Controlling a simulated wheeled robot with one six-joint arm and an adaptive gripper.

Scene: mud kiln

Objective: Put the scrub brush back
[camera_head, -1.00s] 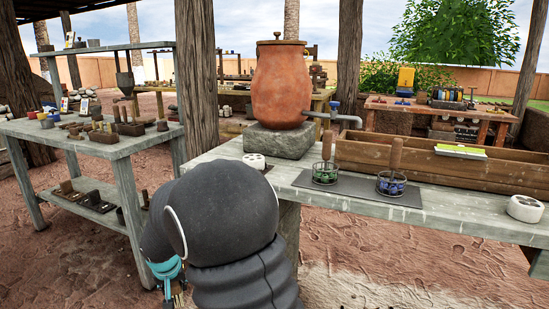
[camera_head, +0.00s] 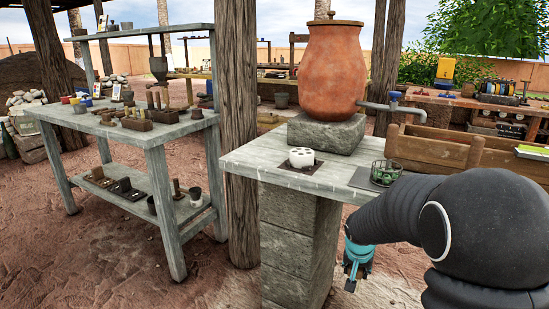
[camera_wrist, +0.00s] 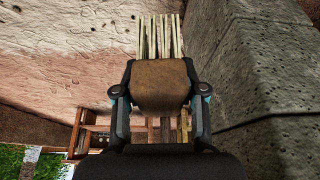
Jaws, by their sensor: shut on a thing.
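My gripper (camera_head: 352,280) hangs below the edge of the grey workbench (camera_head: 240,160), right of its stone pillar in the head view. In the wrist view my gripper (camera_wrist: 160,95) is shut on the scrub brush (camera_wrist: 160,75), a brown block between the two fingers. Pale, bristle-like strips (camera_wrist: 160,35) stick out beyond the block. In the head view the brush is too small and hidden to make out clearly. On the workbench are a white holed holder (camera_head: 301,157) on a dark mat and a green wire basket (camera_head: 385,172).
A terracotta urn (camera_head: 332,70) with a tap stands on a stone block (camera_head: 326,133). A wooden trough (camera_head: 435,148) is at the right. A post (camera_head: 238,130) stands between the workbench and a grey shelf table (camera_head: 150,135) with small items. The dirt floor in front is open.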

